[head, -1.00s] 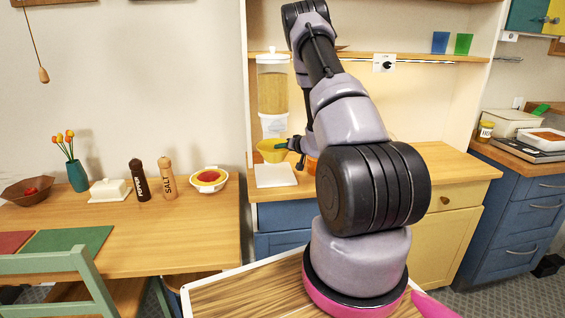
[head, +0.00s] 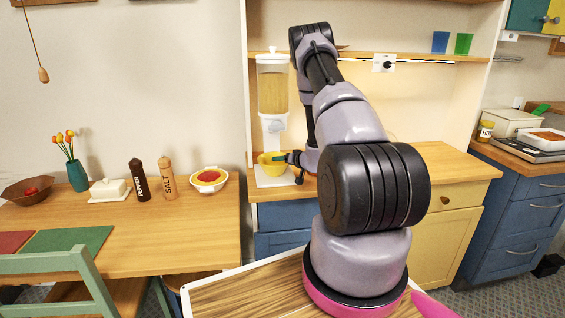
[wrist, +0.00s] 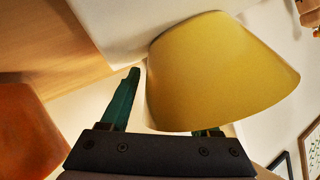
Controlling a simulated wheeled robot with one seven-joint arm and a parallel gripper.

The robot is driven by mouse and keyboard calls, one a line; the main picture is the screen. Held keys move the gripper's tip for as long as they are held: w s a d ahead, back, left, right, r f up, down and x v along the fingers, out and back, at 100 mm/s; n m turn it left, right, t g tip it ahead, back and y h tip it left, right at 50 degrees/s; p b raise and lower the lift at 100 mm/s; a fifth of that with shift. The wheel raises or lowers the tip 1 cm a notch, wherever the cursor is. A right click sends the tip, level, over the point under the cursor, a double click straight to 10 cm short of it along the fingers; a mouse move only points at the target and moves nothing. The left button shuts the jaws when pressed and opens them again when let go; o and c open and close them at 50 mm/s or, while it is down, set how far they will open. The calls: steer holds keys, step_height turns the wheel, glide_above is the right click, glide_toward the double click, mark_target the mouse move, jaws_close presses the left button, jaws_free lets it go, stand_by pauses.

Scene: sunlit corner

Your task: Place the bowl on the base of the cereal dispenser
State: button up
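The yellow bowl (head: 266,166) sits on the white base (head: 276,181) of the cereal dispenser (head: 272,92), below its spout. In the wrist view the bowl (wrist: 215,75) fills the upper right, its rim toward my gripper. My gripper (head: 288,166) is at the bowl's right side in the head view. In the wrist view my gripper (wrist: 165,112) has its green fingers wide apart. The left finger is beside the bowl with a narrow gap; the other is mostly hidden behind the bowl wall.
An orange object (wrist: 28,130) is close by at the left of the wrist view. The wooden counter (head: 430,165) is clear to the right of my arm. A shelf (head: 420,58) with blue and green cups runs above.

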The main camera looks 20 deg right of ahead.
steer(key=v, duration=1.2)
steer(key=shift+r, duration=0.1)
stand_by(0.4)
